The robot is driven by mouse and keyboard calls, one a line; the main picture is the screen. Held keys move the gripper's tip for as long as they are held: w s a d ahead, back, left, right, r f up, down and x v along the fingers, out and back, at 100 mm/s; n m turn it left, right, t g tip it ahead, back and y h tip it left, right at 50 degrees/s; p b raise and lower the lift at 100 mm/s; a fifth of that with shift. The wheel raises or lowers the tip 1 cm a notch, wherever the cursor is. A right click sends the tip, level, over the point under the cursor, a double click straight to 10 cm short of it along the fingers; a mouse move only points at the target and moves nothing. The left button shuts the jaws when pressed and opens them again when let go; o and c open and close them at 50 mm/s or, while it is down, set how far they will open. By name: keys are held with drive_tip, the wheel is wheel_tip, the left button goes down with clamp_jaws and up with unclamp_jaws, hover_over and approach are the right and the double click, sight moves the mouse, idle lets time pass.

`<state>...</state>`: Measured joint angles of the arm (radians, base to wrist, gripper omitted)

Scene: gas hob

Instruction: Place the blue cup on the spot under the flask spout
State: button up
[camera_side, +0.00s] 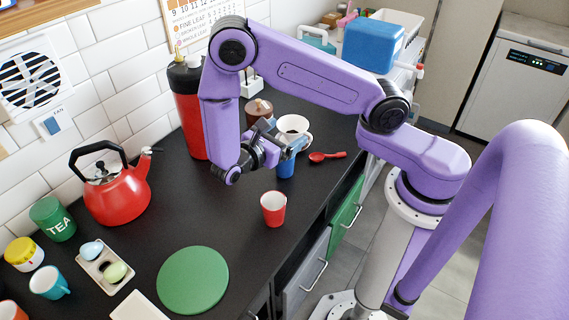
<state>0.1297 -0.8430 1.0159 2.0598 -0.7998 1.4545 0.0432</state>
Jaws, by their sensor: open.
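The blue cup (286,169) stands on the black counter, right of the middle, partly hidden behind my gripper. My gripper (289,150) is open, with its fingers at the cup's upper part; I cannot tell whether they touch it. The flask (187,112) is tall and red with a black top, and stands by the tiled wall to the left of my gripper. My arm crosses in front of its right side. The flask's spout and the spot under it cannot be made out.
A red cup (273,208) stands in front, and a red spoon (328,156) lies to the right. A brown-lidded jar (259,110) is behind. A red kettle (112,190) and green disc (193,280) are left.

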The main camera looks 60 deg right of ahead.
drive_tip(key=shift+n+t+h, duration=0.4)
drive_tip(key=shift+n+h, duration=0.4)
drive_tip(key=shift+h, duration=0.1)
drive_tip(key=f, duration=0.6)
drive_tip(key=w+d+f, duration=0.1)
drive_tip(key=f, duration=0.1)
drive_tip(key=shift+f, duration=0.4)
drive_tip(key=shift+d+f, duration=0.3)
drive_tip(key=shift+d, duration=1.25)
drive_tip(key=c, duration=1.3)
drive_tip(key=shift+o, duration=0.2)
